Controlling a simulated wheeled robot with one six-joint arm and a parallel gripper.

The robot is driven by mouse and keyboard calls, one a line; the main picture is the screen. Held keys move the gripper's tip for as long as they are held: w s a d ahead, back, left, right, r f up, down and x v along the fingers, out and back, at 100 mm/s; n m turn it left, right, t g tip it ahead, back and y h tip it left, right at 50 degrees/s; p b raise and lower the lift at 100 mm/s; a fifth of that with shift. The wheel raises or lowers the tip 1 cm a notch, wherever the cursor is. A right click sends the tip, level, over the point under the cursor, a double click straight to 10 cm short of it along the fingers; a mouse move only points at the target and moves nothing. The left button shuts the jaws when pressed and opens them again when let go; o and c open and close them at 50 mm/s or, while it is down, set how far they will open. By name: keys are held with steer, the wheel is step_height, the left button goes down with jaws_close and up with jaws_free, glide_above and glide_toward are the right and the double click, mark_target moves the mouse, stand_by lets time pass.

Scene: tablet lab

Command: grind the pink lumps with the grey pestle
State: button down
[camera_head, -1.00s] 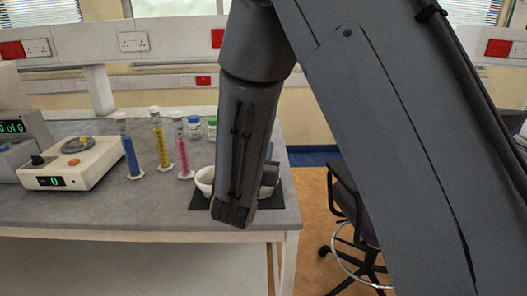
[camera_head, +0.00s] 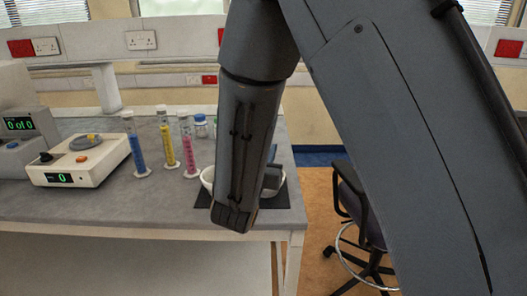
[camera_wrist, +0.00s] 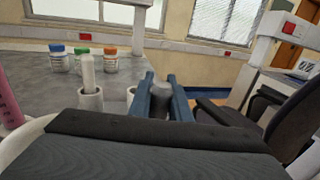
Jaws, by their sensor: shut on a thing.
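My gripper (camera_wrist: 161,78) is at the middle of the wrist view, its two blue-grey fingers closed on the grey pestle (camera_wrist: 160,102). The pestle's lower end is hidden. In the head view my arm covers most of the gripper. A white bowl (camera_head: 207,180) sits on a dark mat (camera_head: 284,200) behind my arm. A white rim at the lower left of the wrist view (camera_wrist: 32,132) seems to be this bowl. I cannot tell whether the pestle touches it. No pink lumps show; the bowl's inside is hidden.
Measuring cylinders with blue (camera_head: 137,150), yellow (camera_head: 166,142) and pink (camera_head: 189,155) contents stand left of the bowl. A white pestle (camera_wrist: 88,75) stands in a white holder (camera_wrist: 91,102). Lidded jars (camera_wrist: 83,58) stand behind. A balance (camera_head: 80,160) is farther left. A chair (camera_head: 365,210) is right of the bench.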

step_height(320, 180, up, 7)
steer(key=p, duration=0.4)
steer(key=shift+r, duration=0.2)
stand_by(0.7)
